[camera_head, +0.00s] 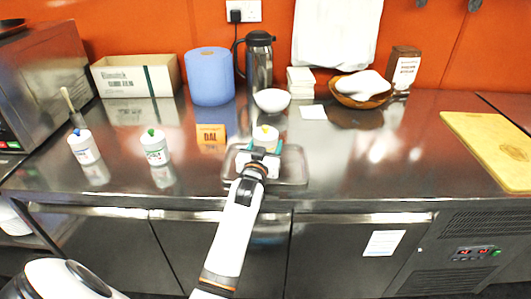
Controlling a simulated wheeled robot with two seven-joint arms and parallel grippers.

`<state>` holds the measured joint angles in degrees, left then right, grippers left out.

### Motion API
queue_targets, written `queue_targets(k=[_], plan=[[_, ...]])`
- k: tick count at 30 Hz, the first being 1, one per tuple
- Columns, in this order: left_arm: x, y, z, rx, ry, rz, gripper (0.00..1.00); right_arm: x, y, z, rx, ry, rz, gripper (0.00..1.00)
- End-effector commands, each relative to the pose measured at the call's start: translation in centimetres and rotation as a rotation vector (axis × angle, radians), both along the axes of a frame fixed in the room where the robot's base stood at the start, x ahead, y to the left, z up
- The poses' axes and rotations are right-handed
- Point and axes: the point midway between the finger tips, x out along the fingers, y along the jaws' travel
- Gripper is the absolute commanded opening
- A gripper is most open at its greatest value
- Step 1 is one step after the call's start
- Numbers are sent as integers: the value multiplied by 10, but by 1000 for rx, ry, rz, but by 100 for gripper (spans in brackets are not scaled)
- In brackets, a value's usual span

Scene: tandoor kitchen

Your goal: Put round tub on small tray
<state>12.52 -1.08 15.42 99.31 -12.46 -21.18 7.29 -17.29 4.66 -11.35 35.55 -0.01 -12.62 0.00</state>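A white round tub with a yellow top (265,134) is at the middle of the counter, at the back part of the small clear tray (296,177). My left gripper (262,149) reaches over the tray from the front. Its teal fingertips are on either side of the tub, spaced about the tub's width. Whether they touch it is not clear, and the gripper hides the tub's lower part. I cannot tell whether the tub rests on the tray or hangs just above it. My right gripper is not in view.
White bottles with blue (84,149) and green (155,149) tops stand left. A small DAL box (211,136) and a white bowl (271,101) are close to the tub. A blue roll (210,77), flask (259,62) and basket (361,98) stand behind. The counter right of the tray is clear.

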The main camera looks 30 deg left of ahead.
Motion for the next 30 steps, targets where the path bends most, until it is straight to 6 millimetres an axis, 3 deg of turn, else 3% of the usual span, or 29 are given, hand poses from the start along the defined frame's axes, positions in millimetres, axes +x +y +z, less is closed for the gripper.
queue_targets(k=[4,15,16,20,30], plan=[[0,0,-19,-1,-1,1,31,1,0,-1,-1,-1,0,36],[0,0,-23,0,-3,0,31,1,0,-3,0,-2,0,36],[0,0,-25,-1,0,0,64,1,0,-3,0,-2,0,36],[0,0,-24,-1,0,0,84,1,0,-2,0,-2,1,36],[-1,0,-21,0,0,0,84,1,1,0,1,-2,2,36]])
